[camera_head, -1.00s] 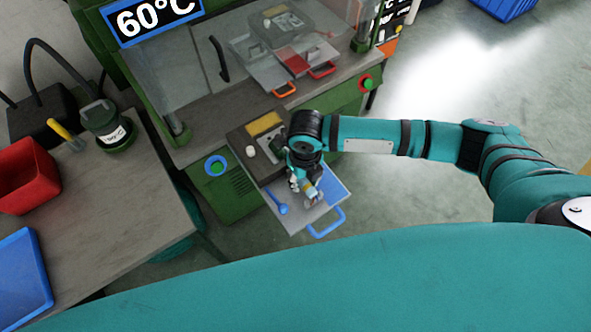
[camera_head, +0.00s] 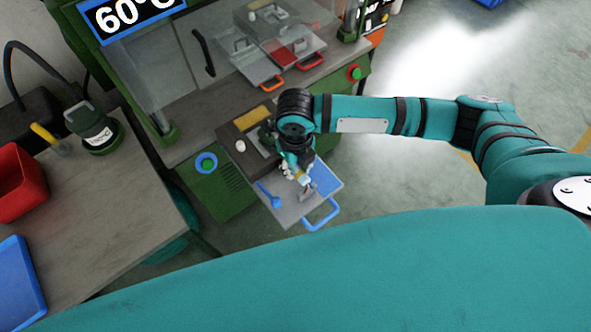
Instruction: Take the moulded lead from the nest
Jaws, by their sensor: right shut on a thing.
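My right gripper (camera_head: 302,184) points down over the pulled-out grey tray (camera_head: 292,212) with a blue handle (camera_head: 322,216). It is shut on a small pale piece, which I take to be the moulded lead; the fingers and wrist hide most of it. I cannot tell whether the piece is clear of the nest beneath it. A blue spoon-shaped part (camera_head: 269,195) lies on the tray left of the gripper, and a blue block (camera_head: 324,178) lies on its right. My left gripper is not in view.
The left bench (camera_head: 105,215) holds a red bin (camera_head: 20,183) and a blue tray (camera_head: 18,285). Floor right of the tray is clear.

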